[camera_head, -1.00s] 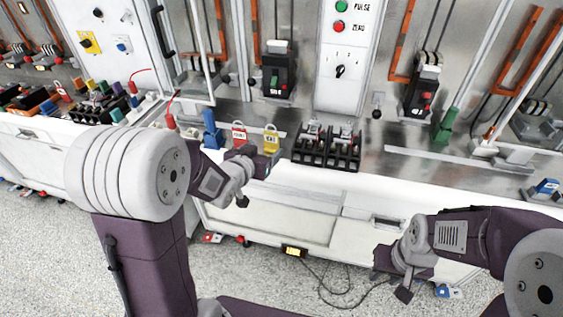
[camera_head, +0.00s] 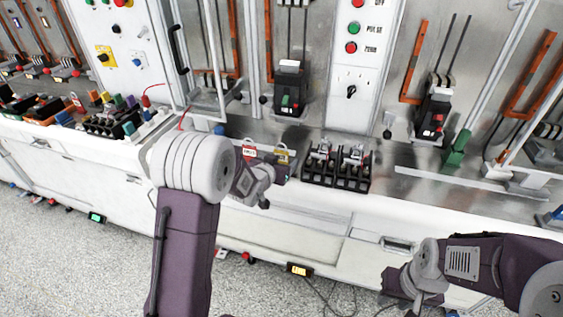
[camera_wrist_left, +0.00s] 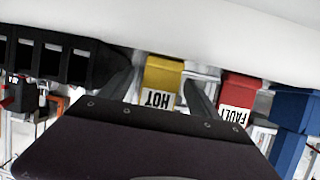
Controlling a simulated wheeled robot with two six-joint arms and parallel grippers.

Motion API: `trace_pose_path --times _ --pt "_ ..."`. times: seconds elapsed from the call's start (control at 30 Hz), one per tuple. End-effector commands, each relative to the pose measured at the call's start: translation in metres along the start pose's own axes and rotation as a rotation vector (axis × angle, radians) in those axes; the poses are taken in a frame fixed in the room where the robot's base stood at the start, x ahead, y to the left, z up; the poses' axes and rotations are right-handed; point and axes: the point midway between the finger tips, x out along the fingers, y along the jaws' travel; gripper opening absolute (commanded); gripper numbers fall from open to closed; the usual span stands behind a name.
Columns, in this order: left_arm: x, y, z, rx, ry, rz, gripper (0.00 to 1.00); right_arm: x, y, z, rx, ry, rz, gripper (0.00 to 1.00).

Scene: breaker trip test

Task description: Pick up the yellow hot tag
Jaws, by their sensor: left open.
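The yellow HOT tag (camera_head: 283,156) stands at the front of the bench, left of the black breaker blocks, partly hidden by my left gripper (camera_head: 272,168). In the left wrist view the yellow tag (camera_wrist_left: 161,80), with its white HOT label, shows between the two fingers of my left gripper (camera_wrist_left: 160,95). The fingers are spread, with a gap to the tag visible on the right. The red FAULT tag (camera_wrist_left: 238,98) is just outside the right finger. My right gripper (camera_head: 402,300) is low in front of the bench, away from the tags; its fingers are unclear.
Two black breaker blocks (camera_head: 337,167) stand right of the yellow tag. A blue piece (camera_wrist_left: 294,118) is beyond the red tag in the wrist view. A metal rail (camera_head: 470,185) runs along the bench at right. Black-handled breakers (camera_head: 289,90) hang on the panel behind.

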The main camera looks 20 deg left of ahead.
Motion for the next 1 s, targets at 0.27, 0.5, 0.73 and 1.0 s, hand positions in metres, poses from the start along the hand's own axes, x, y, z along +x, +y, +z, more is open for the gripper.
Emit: trace_pose_path --times 0.27,0.5,0.73,1.0 --pt "-0.001 0.0 0.0 0.0 0.0 0.0 0.29 0.0 0.0 0.0 0.0 0.0 0.0 0.36" --pt "-0.001 0.0 0.0 0.0 -0.001 0.0 0.06 0.0 0.0 0.0 0.0 0.0 0.0 0.36" --pt "-0.006 0.0 -0.015 0.0 0.003 0.001 0.06 -0.003 0.0 0.0 0.0 0.0 0.0 0.36" --pt "-0.039 0.0 -0.093 0.002 0.008 -0.001 0.06 -0.022 0.0 -0.002 0.0 0.0 0.0 0.36"
